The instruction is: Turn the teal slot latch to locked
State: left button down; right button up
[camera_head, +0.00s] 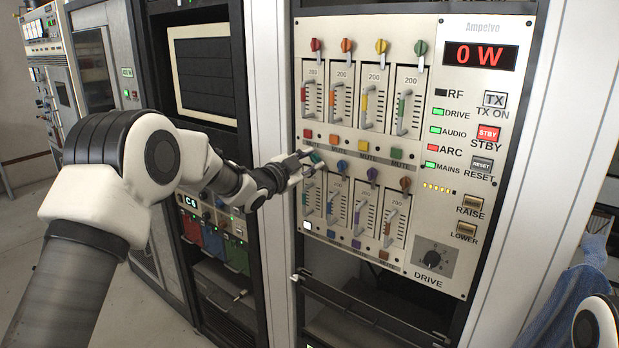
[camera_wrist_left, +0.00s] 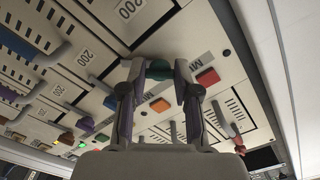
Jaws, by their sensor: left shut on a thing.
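The teal slot latch (camera_head: 316,157) is the leftmost latch of the lower row on the rack panel. My left gripper (camera_head: 306,162) is at it, and the fingers partly hide it. In the left wrist view, the teal latch (camera_wrist_left: 159,69) sits between the two fingertips of my left gripper (camera_wrist_left: 160,82), which is shut on it. I cannot tell which way its handle points. The blue latch (camera_head: 342,166) is just right of it. My right gripper is not in view.
Red (camera_head: 316,45), orange (camera_head: 346,45), yellow (camera_head: 381,46) and green latches (camera_head: 420,48) top the upper modules. Coloured mute buttons (camera_head: 338,140) lie between the rows. A drive knob (camera_head: 433,258) is at lower right. An open rack bay (camera_head: 365,305) is below.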

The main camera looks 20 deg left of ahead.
pick_arm(q)
jog(key=m+b, duration=0.6)
jog(key=b, duration=0.1)
jog(key=shift+f, duration=0.2)
jog(key=shift+r+m+b, duration=0.15)
jog(key=shift+m+b, duration=1.4)
jog(key=shift+m, duration=0.15)
jog(key=c, duration=0.8)
grip_release()
jog(key=shift+c, duration=0.2)
jog(key=shift+s+a+r, duration=0.1)
jog(key=shift+s+a, duration=0.05)
jog(key=shift+s, duration=0.2)
jog(key=v, duration=1.1)
